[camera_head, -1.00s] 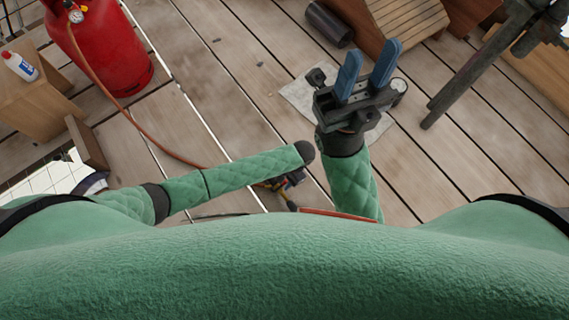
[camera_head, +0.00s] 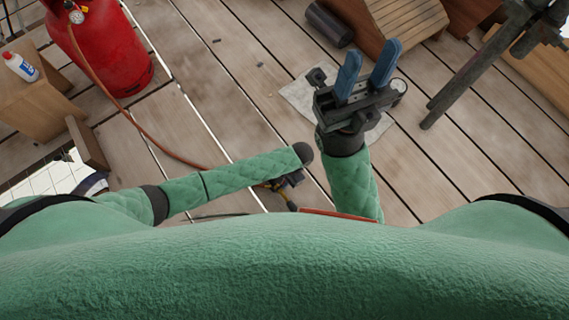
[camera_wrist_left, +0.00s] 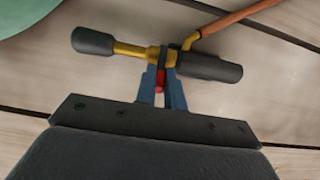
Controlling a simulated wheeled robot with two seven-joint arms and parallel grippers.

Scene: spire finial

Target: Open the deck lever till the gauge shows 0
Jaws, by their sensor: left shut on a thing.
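A brass and black torch-like tool with an orange hose lies on the plank deck in the left wrist view (camera_wrist_left: 135,50). A small red part (camera_wrist_left: 159,82), which looks like its lever, sits between the blue fingers of my left gripper (camera_wrist_left: 165,75). The fingers are closed on it. In the head view my left arm hides most of this spot. A round gauge (camera_head: 76,17) sits on the red gas cylinder (camera_head: 115,60) at the upper left; its reading is too small to make out. My right gripper (camera_head: 366,75) is open and empty above the deck.
The orange-brown hose (camera_head: 128,120) runs from the cylinder across the deck. A wooden box (camera_head: 35,100) with a white bottle (camera_head: 20,66) stands at the left. A dark cylinder (camera_head: 328,24) and wooden furniture (camera_head: 405,18) are at the top. Dark metal posts (camera_head: 480,60) stand at the right.

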